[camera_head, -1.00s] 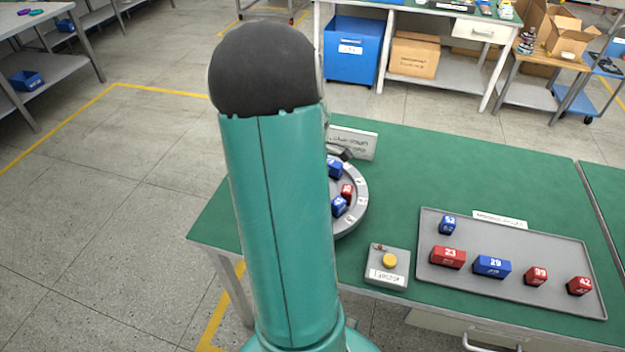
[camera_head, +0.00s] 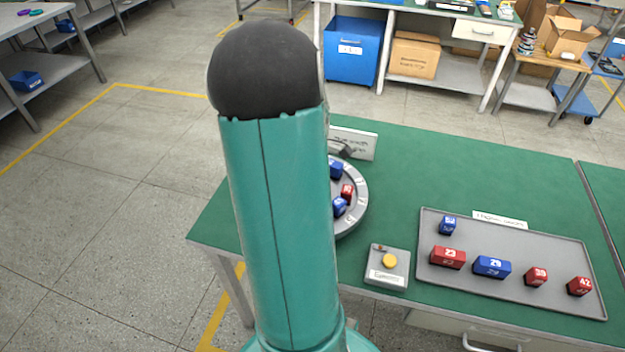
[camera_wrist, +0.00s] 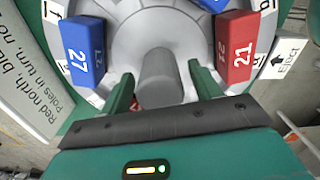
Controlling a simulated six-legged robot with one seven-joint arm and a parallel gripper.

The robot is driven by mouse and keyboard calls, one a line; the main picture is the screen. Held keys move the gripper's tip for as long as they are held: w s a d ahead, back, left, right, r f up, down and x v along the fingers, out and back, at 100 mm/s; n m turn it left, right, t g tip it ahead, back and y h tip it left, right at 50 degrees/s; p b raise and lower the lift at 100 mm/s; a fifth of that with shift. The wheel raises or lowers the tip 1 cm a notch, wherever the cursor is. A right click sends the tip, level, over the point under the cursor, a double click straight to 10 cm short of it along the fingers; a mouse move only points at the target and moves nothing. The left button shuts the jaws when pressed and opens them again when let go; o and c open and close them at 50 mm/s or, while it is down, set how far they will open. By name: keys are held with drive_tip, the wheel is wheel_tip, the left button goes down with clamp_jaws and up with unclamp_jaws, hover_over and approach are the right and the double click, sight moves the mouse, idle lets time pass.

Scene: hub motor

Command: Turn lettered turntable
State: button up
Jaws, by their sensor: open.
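The lettered turntable (camera_head: 357,207) is a round grey disc on the green table, partly hidden behind my arm in the head view. In the wrist view, its grey central knob (camera_wrist: 160,77) stands between the fingers of my gripper (camera_wrist: 162,88). The fingers are open, one on each side of the knob; I cannot tell whether either touches it. A blue block 27 (camera_wrist: 82,50) sits on the disc at left and a red block 21 (camera_wrist: 238,47) at right. White letter labels line the rim. A small red piece shows partly behind the left finger.
A grey tray (camera_head: 515,286) at right holds several red and blue numbered blocks. A box with a yellow button (camera_head: 389,261) stands at the front edge. A sign (camera_head: 354,143) stands behind the turntable.

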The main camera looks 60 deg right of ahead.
wheel_tip(320, 180, up, 13)
idle(0.3)
drive_tip(key=shift+f, duration=0.1)
idle(0.8)
drive_tip(key=w+a+r+t, duration=0.1)
drive_tip(key=w+a+r, duration=0.1)
drive_tip(key=w+a, duration=0.3)
drive_tip(key=w+a+r+m+t, duration=0.1)
drive_tip(key=w+a+r, duration=0.1)
drive_tip(key=a, duration=0.6)
drive_tip(key=w+a+r, duration=0.2)
drive_tip(key=w+a, duration=0.2)
drive_tip(key=a, duration=0.2)
drive_tip(key=s+a+m+t, duration=0.1)
drive_tip(key=s+a, duration=0.1)
drive_tip(key=a, duration=0.9)
drive_tip(key=s+a+r+m+t, duration=0.1)
drive_tip(key=s+a+m+t, duration=0.1)
drive_tip(key=a, duration=1)
drive_tip(key=shift+a+t, duration=0.3)
